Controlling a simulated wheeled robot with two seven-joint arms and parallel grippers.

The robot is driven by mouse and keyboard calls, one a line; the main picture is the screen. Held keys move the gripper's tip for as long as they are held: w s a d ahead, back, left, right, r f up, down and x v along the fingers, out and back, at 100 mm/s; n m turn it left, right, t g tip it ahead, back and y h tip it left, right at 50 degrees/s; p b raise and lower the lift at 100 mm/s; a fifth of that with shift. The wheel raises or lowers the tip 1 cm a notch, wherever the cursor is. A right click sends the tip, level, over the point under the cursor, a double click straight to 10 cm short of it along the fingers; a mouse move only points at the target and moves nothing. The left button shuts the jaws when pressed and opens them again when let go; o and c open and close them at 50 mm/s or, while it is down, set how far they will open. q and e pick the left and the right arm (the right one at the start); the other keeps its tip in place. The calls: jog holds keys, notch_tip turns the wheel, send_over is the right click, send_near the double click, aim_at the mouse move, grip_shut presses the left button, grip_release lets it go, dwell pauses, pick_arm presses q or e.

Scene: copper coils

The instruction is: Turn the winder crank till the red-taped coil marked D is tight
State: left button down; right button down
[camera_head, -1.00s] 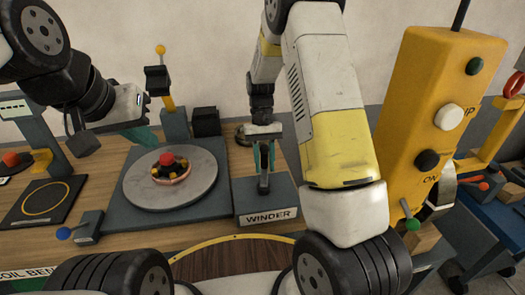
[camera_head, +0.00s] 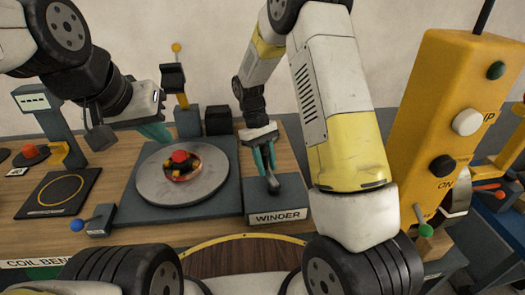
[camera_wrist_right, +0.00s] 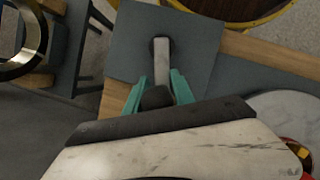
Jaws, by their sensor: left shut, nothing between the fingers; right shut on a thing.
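The winder (camera_head: 290,192) is a grey box with a "WINDER" label at the front of the bench. Its pale crank arm (camera_wrist_right: 162,62) shows in the right wrist view, with a dark knob (camera_wrist_right: 157,97) at its near end. My right gripper (camera_head: 264,160) has teal fingers shut on that knob, one on each side. The coil (camera_head: 182,166), with red and yellow on it and a red top, lies on the round grey turntable (camera_head: 150,192). No letter D is legible, and its tightness cannot be told. My left gripper (camera_head: 155,132) is shut and empty above the turntable's far left.
A yellow control box (camera_head: 450,130) with several buttons stands at the right. A dark pad with a yellow ring (camera_head: 60,190) and a small blue-knobbed lever (camera_head: 88,222) are at the left. A yellow post (camera_head: 180,85) and black block (camera_head: 218,121) stand behind the turntable.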

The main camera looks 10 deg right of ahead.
jog(key=shift+d+f, duration=0.1)
jog(key=shift+d, duration=0.2)
jog(key=c, duration=1.3)
grip_release()
jog(key=shift+o, duration=0.2)
jog(key=shift+a, duration=0.1)
jog(key=shift+w+a+r, duration=0.15)
jog(key=shift+w+r, duration=0.1)
jog(key=shift+r, duration=0.25)
jog(key=v, duration=0.6)
jog(key=shift+r, duration=0.4)
